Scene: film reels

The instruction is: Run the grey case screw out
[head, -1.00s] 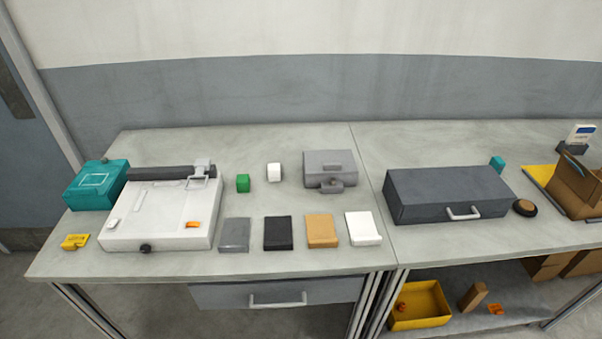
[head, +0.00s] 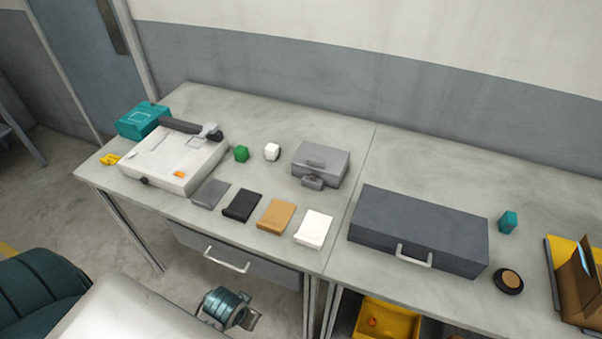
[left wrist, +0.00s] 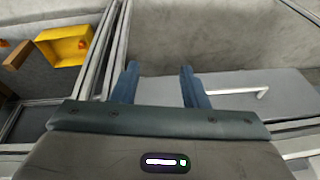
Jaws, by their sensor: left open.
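The grey case (head: 321,160) stands at the back middle of the left table. A dark grey rounded screw (head: 312,182) sits low on its front side; whether it is seated or partly out is too small to tell. My left gripper (left wrist: 158,82) shows in the left wrist view with two blue fingers apart and nothing between them. It faces the drawer front and floor below the table, away from the case. Parts of my own arm fill the lower left of the head view. My right gripper is not in view.
A white machine (head: 174,158) and a teal box (head: 143,119) stand at left. Grey, black, tan and white pads lie before the case. A long dark box (head: 420,228) stands right. A drawer handle (head: 228,261) juts out below.

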